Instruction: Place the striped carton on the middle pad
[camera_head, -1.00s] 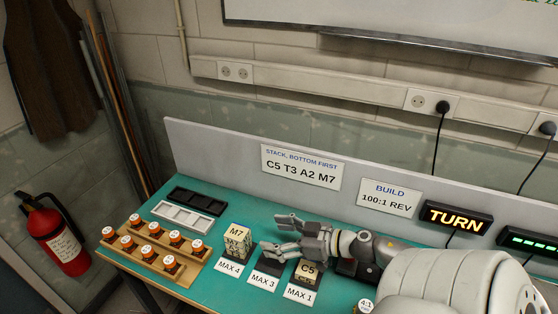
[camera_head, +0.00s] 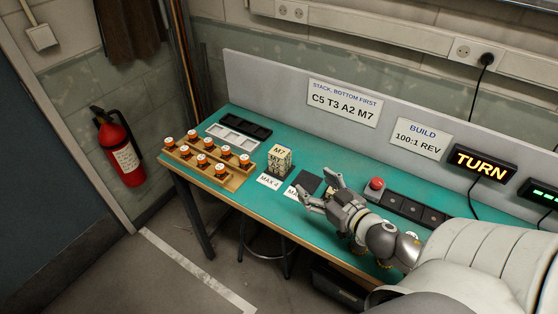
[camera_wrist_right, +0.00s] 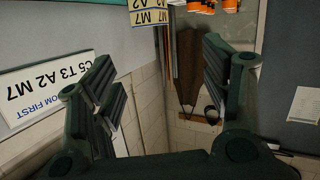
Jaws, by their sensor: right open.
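A stack of small cream cartons (camera_head: 279,160), top one marked M7, stands on the left pad, behind the MAX 4 card. Its lettered cartons also show upside down at the top of the right wrist view (camera_wrist_right: 148,14). The dark middle pad (camera_head: 308,181) looks bare where it shows. My right gripper (camera_head: 312,183) is open and empty, its fingers spread above the middle and right pads in the head view. It hides most of the right pad and whatever stands there. I cannot tell which carton is the striped one. My left gripper is out of view.
Wooden racks with orange-capped jars (camera_head: 209,158) stand at the bench's left end, before a white tray (camera_head: 233,136) and a black tray (camera_head: 247,126). A red button (camera_head: 375,184) and a dark strip (camera_head: 414,210) lie right of the gripper. A grey panel (camera_head: 270,84) backs the bench.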

